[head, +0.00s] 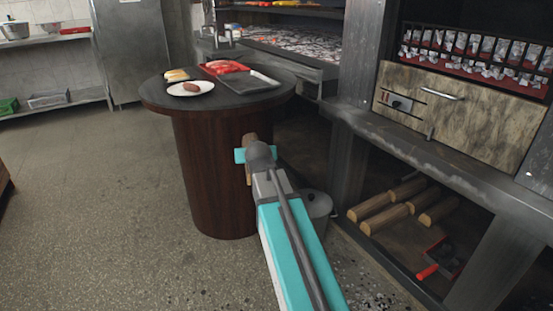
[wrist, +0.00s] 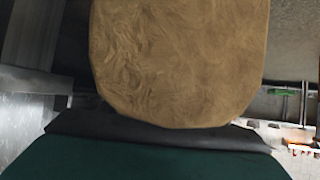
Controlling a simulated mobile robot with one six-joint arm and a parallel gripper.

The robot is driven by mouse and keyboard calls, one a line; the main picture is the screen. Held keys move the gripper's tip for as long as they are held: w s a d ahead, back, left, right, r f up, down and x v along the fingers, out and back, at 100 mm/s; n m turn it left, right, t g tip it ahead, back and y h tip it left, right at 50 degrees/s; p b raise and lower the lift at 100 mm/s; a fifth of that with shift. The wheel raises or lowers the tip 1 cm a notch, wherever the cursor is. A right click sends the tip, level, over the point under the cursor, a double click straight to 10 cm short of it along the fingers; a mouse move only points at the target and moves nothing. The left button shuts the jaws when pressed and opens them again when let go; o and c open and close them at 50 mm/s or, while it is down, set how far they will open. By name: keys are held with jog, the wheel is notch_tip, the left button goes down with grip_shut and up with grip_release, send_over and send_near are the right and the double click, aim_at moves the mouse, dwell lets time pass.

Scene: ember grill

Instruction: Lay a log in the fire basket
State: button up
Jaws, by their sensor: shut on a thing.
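My gripper (head: 255,154) is shut on a log (head: 249,138), held in front of the round table. The log's brown ends show just above and below the teal jaws. In the wrist view the log (wrist: 180,60) fills the upper middle, its grained end face close to the camera. What looks like the fire basket (head: 475,50), a rack of dark bars with pale grey lumps and a red glow, is at the upper right, well apart from my gripper. Several more logs (head: 385,211) lie in the bay under the grill.
The round table (head: 160,99) holds a white plate (head: 190,89), a red tray (head: 222,67) and a dark tray (head: 249,82). A stone-faced drawer front (head: 460,110) is below the basket. A red-handled shovel (head: 435,265) lies near the logs. The floor at left is clear.

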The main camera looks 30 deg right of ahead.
jog(key=a+r+n+y, duration=0.1)
jog(key=a+r+y, duration=0.1)
jog(key=a, duration=0.6)
jog(key=s+a+r+n+t+y, duration=0.1)
jog(key=a+r, duration=0.3)
jog(key=a, duration=0.5)
jog(key=shift+a+n+y, duration=0.15)
jog(key=shift+n+y, duration=0.25)
jog(key=shift+n, duration=0.4)
